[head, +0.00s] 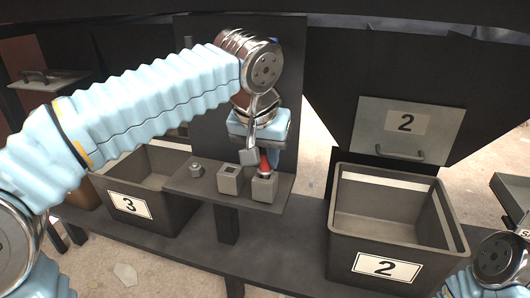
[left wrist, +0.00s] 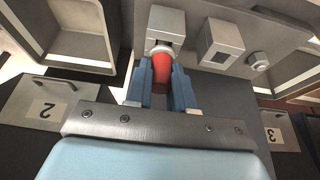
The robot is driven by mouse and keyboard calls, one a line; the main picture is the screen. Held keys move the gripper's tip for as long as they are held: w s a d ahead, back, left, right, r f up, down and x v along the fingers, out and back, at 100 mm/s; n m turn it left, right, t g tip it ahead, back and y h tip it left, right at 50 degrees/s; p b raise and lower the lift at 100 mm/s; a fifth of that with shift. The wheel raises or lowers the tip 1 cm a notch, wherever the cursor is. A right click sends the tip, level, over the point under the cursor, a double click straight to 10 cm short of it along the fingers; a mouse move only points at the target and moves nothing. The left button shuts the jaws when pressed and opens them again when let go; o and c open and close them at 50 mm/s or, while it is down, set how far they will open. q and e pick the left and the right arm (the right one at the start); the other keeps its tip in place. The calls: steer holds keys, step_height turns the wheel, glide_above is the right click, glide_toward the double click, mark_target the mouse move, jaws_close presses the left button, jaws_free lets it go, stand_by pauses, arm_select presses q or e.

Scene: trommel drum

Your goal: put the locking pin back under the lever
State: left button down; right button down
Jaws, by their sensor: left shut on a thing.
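A red-handled pin (left wrist: 163,76), which looks like the locking pin, has a pale metal collar at one end. My left gripper (left wrist: 161,90) is shut on its red part, one blue finger on each side. In the head view the red part (head: 265,160) shows just above a small grey block (head: 264,188) on a shelf. The collar end is at that block; I cannot tell whether the pin sits in it or just over it. My left gripper's body (head: 262,128) hides the pin's upper part. I cannot make out the lever. My right gripper is not in view.
The shelf (head: 215,201) also carries a grey block with a square hole (head: 229,179) and a small metal knob (head: 196,169). Bin 3 (head: 170,212) stands to the left, bin 2 (head: 345,240) to the right. A dark upright panel (head: 205,60) is behind.

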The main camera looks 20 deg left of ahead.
arm_select(q)
steer(key=shift+f, duration=0.2)
steer(key=c, duration=0.9)
jaws_free()
step_height(320, 180, up, 6)
steer(key=p, duration=0.5)
steer(key=shift+f, duration=0.2)
steer(key=shift+r+p, duration=0.5)
steer(key=shift+r, duration=0.75)
